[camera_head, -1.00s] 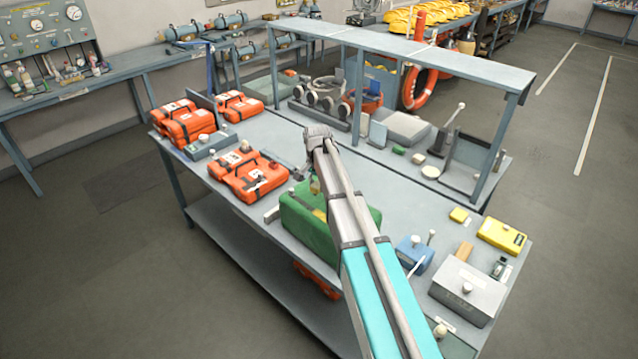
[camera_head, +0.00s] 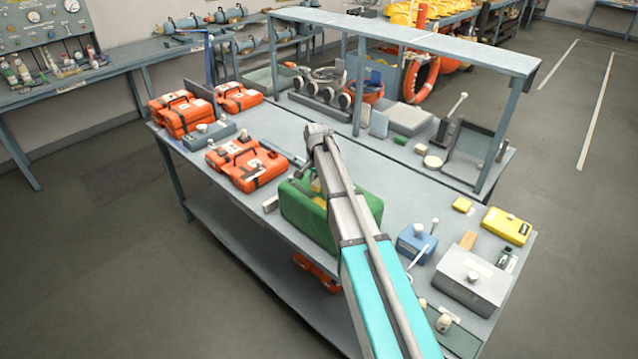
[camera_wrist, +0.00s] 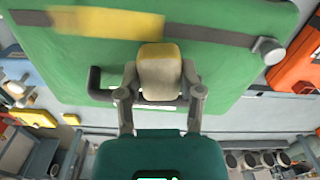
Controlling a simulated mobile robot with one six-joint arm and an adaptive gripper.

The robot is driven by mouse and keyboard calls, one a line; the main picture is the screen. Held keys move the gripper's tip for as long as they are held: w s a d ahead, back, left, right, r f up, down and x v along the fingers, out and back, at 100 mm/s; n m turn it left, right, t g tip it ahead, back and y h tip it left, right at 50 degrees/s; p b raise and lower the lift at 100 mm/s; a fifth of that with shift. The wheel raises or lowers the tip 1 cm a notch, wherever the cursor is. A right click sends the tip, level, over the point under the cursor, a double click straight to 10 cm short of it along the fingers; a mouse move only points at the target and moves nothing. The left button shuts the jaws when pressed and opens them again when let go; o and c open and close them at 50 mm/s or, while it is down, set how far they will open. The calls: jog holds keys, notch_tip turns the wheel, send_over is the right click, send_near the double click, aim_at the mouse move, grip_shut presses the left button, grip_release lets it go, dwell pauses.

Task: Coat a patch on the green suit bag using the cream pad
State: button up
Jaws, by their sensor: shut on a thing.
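The green suit bag (camera_head: 302,213) lies on the workbench, partly hidden behind my arm in the head view. In the wrist view the bag (camera_wrist: 215,75) fills the upper part, with a dark strap (camera_wrist: 205,35) across it and a black handle (camera_wrist: 95,85). A yellow patch (camera_wrist: 110,22) with a blurred left end lies over the strap. My gripper (camera_wrist: 160,75) is shut on the cream pad (camera_wrist: 160,92), whose far end is yellow. The pad overlaps the bag, right of and below the patch; I cannot tell whether it touches.
Orange cases (camera_head: 250,168) lie left of the bag. A blue box (camera_head: 415,243), a grey lidded box (camera_head: 473,280) and a yellow case (camera_head: 507,226) stand to its right. A raised shelf (camera_head: 400,40) spans the bench's back. The bench middle (camera_head: 400,185) is mostly clear.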

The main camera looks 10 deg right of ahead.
aim_at(313, 203)
jog(key=shift+f+b, duration=0.3)
jog(key=shift+f, duration=0.3)
jog(key=shift+w+f+b, duration=0.1)
jog(key=shift+f+b, duration=1)
dwell(0.9)
jog(key=shift+a, duration=0.1)
jog(key=shift+s+a+r, duration=0.1)
jog(key=shift+s+a, duration=0.5)
jog(key=shift+a, duration=0.2)
jog(key=shift+s+a+r, duration=0.1)
jog(key=shift+s+a, duration=0.45)
jog(key=shift+a, duration=0.2)
jog(key=shift+s+d+f, duration=0.1)
jog(key=shift+s+d, duration=0.4)
jog(key=shift+s, duration=0.2)
jog(key=shift+w+d+f, duration=0.1)
jog(key=shift+w+d, duration=0.45)
jog(key=shift+d, duration=0.3)
jog(key=shift+w+d, duration=0.55)
jog(key=shift+d, duration=0.25)
